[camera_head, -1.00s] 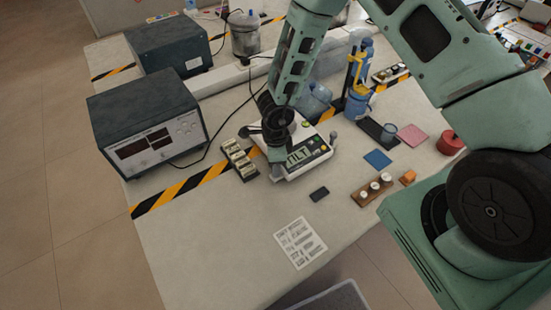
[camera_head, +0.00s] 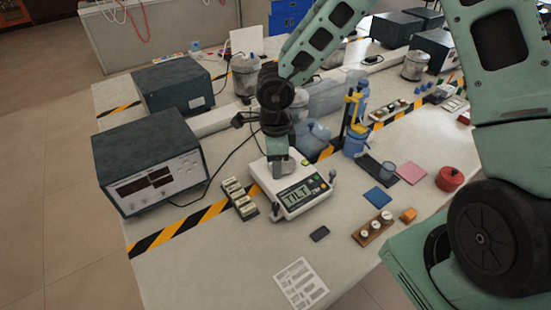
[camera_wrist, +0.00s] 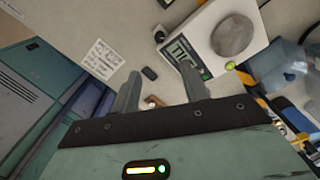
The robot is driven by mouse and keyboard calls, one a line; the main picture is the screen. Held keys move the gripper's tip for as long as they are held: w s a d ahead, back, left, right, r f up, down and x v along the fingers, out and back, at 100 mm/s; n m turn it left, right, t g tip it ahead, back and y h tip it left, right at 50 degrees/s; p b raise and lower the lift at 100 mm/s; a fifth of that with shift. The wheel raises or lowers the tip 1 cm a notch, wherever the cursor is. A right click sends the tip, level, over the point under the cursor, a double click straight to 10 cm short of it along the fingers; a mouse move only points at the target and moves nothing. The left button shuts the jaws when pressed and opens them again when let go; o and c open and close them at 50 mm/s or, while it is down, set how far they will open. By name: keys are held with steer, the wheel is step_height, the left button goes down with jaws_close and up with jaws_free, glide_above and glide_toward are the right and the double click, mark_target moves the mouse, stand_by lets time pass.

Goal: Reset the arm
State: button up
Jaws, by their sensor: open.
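My gripper (camera_head: 279,158) is at the end of my bent arm, over the back part of the white scale (camera_head: 307,196) in the head view. The scale has a display that reads "TILT". In the wrist view my two gripper fingers (camera_wrist: 163,84) stand apart with nothing between them. The scale (camera_wrist: 199,42) and its round grey pan (camera_wrist: 234,36) show there at the upper right, off to the side of the fingers. My gripper hides part of the scale in the head view.
A dark power supply (camera_head: 150,160) stands on the left. A blue bottle stand (camera_head: 354,125) is behind the scale to the right. A wooden weight block (camera_head: 373,229), a red pot (camera_head: 449,179) and a printed sheet (camera_head: 301,284) lie nearby.

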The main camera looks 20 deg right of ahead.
steer(key=shift+r, duration=0.25)
stand_by(0.3)
